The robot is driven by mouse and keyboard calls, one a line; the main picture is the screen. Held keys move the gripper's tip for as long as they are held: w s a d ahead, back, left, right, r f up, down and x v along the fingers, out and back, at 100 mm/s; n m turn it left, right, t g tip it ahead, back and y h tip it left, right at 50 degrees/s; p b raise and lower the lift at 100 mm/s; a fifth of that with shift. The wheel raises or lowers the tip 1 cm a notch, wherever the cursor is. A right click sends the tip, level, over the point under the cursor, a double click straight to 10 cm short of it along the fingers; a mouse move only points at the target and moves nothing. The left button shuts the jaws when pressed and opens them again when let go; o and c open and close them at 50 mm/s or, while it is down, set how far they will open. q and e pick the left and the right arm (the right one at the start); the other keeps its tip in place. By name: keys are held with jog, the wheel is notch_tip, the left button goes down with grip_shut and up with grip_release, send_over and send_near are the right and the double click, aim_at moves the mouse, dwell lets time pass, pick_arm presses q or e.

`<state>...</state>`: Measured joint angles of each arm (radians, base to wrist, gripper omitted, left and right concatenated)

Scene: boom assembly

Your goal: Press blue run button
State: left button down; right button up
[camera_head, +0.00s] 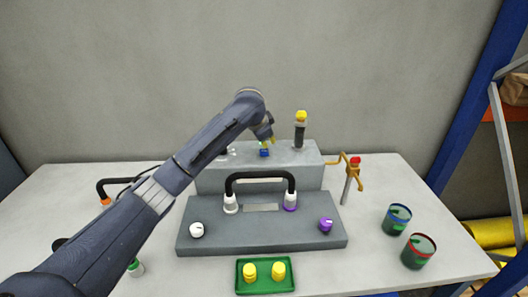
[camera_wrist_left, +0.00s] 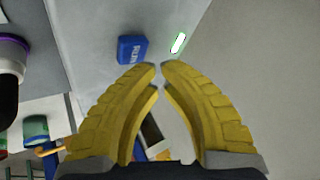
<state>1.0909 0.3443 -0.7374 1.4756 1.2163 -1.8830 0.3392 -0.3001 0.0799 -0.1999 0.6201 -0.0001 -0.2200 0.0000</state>
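The blue run button (camera_head: 264,153) sits on the raised grey block near the back of the table. In the left wrist view the button (camera_wrist_left: 132,49) shows as a blue block with RUN lettering, just beyond and left of the fingertips. My left gripper (camera_head: 271,140) is above and close beside the button in the head view. Its yellow fingers (camera_wrist_left: 159,67) are closed with their tips nearly together and nothing between them. The tips look apart from the button, though the exact gap is hard to judge. My right gripper is not in view.
A lit green-white strip (camera_wrist_left: 178,43) is beside the button. A black post with a yellow top (camera_head: 300,128) stands to its right. A black arched tube (camera_head: 260,176) spans the lower step. A green tray (camera_head: 265,289) and two cups (camera_head: 397,219) are nearer the front.

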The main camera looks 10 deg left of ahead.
pick_arm(q)
jog(key=shift+r, duration=0.15)
jog(key=shift+r, duration=2.4)
